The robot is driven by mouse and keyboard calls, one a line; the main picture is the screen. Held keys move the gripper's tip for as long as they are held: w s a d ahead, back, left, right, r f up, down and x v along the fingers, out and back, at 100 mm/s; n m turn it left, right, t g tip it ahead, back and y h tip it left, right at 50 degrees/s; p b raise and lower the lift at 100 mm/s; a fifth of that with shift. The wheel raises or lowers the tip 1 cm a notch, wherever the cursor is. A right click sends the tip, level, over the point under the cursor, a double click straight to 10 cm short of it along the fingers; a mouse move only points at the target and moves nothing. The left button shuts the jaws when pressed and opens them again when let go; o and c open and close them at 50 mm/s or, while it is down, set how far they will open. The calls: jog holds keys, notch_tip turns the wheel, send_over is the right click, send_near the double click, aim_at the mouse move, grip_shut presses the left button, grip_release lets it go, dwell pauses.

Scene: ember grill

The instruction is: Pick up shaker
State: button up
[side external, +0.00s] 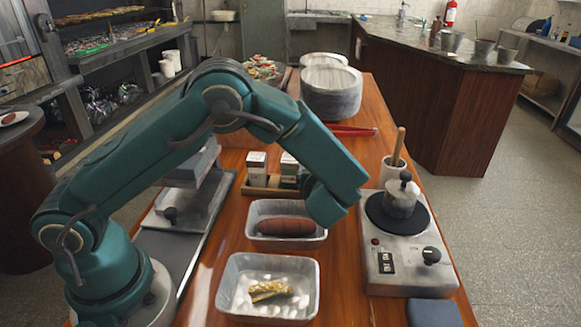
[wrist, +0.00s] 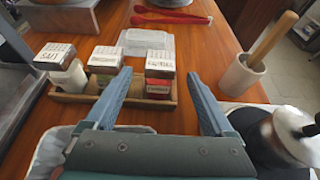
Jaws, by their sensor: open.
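Three shakers with printed white lids stand in a wooden tray (wrist: 130,100) in the wrist view. The left shaker (wrist: 68,72) is pale with a lid that reads like "SALT". In the side view, a pale shaker (side external: 257,168) shows left of my gripper (side external: 310,187), whose fingers are mostly hidden.
Metal trays stand in front, one with a dark red sausage-like item (side external: 286,227), one with foil-like food (side external: 268,290). A hotplate (side external: 400,262) with a pot and a mortar (side external: 391,172) with pestle stand right.

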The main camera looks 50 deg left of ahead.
jog(key=shift+x, duration=2.6)
jog(key=shift+f, duration=0.1)
jog(key=c, duration=1.2)
